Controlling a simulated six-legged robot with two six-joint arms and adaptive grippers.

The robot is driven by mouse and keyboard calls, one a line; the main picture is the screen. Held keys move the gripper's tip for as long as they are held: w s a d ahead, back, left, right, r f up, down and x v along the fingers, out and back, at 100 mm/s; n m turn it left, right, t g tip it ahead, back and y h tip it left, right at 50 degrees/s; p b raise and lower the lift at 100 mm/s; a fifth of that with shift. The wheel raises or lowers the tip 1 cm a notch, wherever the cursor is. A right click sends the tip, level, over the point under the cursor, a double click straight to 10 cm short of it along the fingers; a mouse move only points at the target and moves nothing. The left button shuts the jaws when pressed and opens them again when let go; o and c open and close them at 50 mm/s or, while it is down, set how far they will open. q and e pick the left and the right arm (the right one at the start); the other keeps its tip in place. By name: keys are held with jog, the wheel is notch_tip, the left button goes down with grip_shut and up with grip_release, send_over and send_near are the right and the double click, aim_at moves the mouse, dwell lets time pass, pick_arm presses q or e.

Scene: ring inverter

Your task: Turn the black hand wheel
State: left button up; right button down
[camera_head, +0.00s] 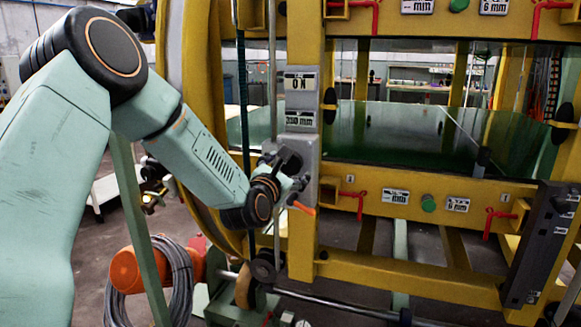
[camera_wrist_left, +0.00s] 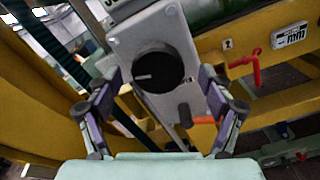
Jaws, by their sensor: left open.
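The black hand wheel (camera_wrist_left: 158,72) is a round black knob with a pale mark. It sits on a light grey panel (camera_wrist_left: 122,46) in the left wrist view. My left gripper (camera_wrist_left: 155,80) is open, with one finger on each side of the wheel in that view. I cannot tell whether the fingers touch it. In the head view my left gripper (camera_head: 284,182) is at the grey panel (camera_head: 301,142) on the yellow post, where arm and gripper partly hide the wheel. My right gripper is not in view.
A yellow frame (camera_head: 408,270) with red handles (camera_head: 357,204) and labels stands right of the panel. A curved yellow ring (camera_head: 205,90) stands behind my left arm. An orange part with coiled cable (camera_head: 180,270) is at lower left.

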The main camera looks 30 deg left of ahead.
pick_arm(q)
jog(key=shift+a+x, duration=0.15)
jog(key=shift+x, duration=0.5)
jog(key=shift+a+x, duration=0.15)
jog(key=shift+x, duration=0.5)
jog(key=shift+d, duration=0.1)
jog(key=shift+d, duration=0.1)
jog(key=shift+f, duration=0.1)
jog(key=c, duration=1.2)
jog(key=shift+o, duration=0.2)
jog(key=shift+m, duration=0.3)
